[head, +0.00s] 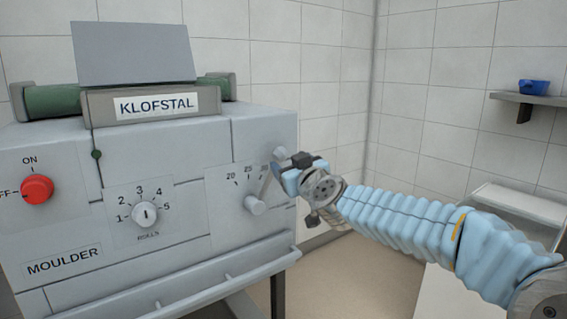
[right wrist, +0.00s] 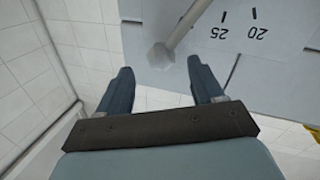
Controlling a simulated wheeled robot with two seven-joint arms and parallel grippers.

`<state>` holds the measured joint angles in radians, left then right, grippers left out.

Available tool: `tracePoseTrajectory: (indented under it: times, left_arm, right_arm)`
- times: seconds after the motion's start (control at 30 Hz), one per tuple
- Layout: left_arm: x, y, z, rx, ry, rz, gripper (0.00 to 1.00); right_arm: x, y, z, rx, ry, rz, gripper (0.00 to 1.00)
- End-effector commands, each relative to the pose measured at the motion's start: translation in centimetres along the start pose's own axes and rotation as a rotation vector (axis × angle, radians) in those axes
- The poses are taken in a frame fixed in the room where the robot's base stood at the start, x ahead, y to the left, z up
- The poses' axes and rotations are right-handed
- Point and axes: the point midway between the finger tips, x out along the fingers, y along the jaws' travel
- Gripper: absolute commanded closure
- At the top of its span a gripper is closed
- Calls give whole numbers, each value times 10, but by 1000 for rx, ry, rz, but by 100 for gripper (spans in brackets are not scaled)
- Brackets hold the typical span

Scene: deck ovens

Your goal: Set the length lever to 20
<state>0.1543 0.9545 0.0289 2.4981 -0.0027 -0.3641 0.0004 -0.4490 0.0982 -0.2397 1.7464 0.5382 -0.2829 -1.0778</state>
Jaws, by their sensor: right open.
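The length lever (head: 266,184) is a grey bar on the moulder's right front panel. It runs from a round pivot (head: 255,206) up and right to a knob at its end, right of the 25 mark and near the partly hidden last mark. In the right wrist view the lever's faceted knob (right wrist: 160,54) shows ahead of the gap between the fingers, with the 20 and 25 marks to its right. My right gripper (head: 284,166) is open at the lever's end; it also shows in the right wrist view (right wrist: 158,68). I cannot tell whether it touches the knob. My left gripper is out of view.
The moulder (head: 150,262) also carries a rolls dial (head: 146,214) and a red on/off knob (head: 37,190). A rail (head: 200,285) juts out below the panel. At right are a wall shelf (head: 530,98) with a blue bowl (head: 534,87) and a white bin (head: 520,206).

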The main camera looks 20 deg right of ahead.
Motion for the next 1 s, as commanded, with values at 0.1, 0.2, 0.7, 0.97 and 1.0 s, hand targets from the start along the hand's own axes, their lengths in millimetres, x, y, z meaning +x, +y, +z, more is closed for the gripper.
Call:
tracePoseTrajectory:
  times: [0.1, 0.2, 0.7, 0.97, 1.0]
  left_arm:
    - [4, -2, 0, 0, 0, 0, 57]
    - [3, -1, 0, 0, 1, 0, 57]
    - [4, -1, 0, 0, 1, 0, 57]
    - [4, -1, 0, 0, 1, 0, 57]
    - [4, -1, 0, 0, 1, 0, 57]
  right_arm:
    - [24, 0, 2, -1, -2, 1, 33]
    - [38, 0, 1, 0, -1, 0, 33]
    - [52, 0, 0, 1, -1, -1, 41]
    - [52, 1, 1, 1, -1, 2, 81]
    - [52, 2, 1, 0, -1, 2, 87]
